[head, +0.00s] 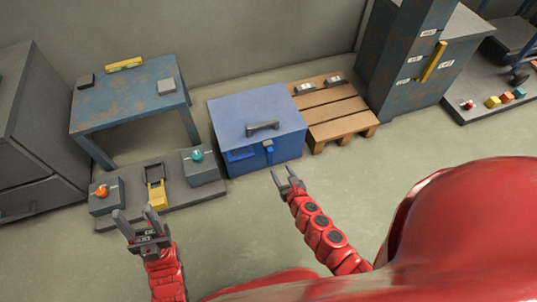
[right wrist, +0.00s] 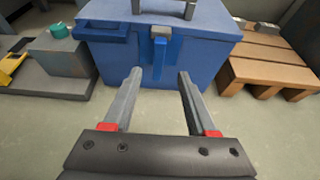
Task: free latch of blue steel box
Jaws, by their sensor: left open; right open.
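The blue steel box (head: 229,117) stands on the floor in the middle of the head view, lid down, with a dark handle (head: 262,127) on top. Its latch (head: 268,147) is on the front face, with a grey upper part and a blue strip below. The latch also shows in the right wrist view (right wrist: 160,42), straight ahead between the fingers. My right gripper (head: 287,176) is open and empty, in front of the box and apart from it. My left gripper (head: 138,222) is open and empty, further left, in front of the grey platform.
A low grey platform (head: 205,192) left of the box carries a red-orange button, a yellow piece and a teal button. A blue table (head: 130,95) stands behind it. A wooden pallet (head: 335,110) is right of the box. The floor in front is clear.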

